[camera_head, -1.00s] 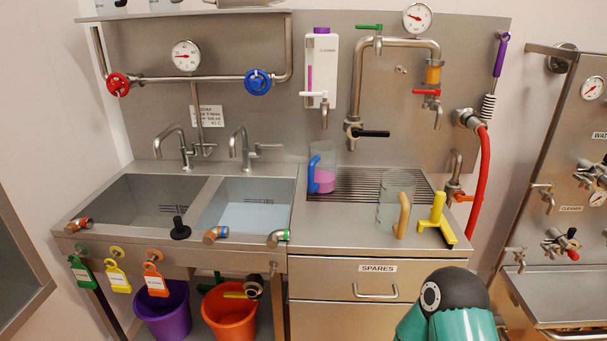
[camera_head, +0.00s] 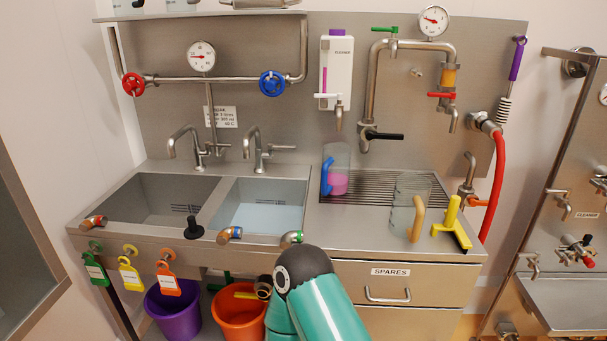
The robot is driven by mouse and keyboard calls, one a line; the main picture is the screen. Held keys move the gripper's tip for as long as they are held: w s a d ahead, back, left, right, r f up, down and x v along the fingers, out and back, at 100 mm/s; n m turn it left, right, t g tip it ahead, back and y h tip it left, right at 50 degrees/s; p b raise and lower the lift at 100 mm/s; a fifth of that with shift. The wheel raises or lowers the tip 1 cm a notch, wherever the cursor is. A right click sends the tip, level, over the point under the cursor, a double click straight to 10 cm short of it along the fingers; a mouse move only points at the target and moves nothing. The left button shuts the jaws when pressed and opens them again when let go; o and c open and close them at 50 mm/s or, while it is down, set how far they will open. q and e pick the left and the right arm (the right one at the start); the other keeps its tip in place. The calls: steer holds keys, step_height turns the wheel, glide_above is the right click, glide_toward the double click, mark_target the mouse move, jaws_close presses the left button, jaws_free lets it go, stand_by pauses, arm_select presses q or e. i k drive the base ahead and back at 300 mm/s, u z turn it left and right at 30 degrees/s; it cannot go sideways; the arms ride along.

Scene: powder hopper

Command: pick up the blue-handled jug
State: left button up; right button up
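The blue-handled jug (camera_head: 338,172) is a clear jug with pink liquid in its lower part. It stands upright at the left end of the ribbed drain grate, below the cleaner dispenser, with its blue handle (camera_head: 326,173) facing left. A teal arm link of mine with a dark rounded joint rises at the bottom centre, in front of the counter, apart from the jug. Neither gripper shows in this view.
A clear jug with an orange handle (camera_head: 416,219) and a yellow tool (camera_head: 452,224) stand on the counter's right. Two sinks (camera_head: 262,205) lie left of the jug. The cleaner dispenser (camera_head: 337,73) and a black-handled tap (camera_head: 382,135) hang above. Counter in front of the jug is bare.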

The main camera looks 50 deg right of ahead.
mark_target(336, 164)
steer(key=z, duration=0.15)
steer(key=k, duration=1.15)
steer(key=z, duration=0.55)
steer(key=i, duration=0.75)
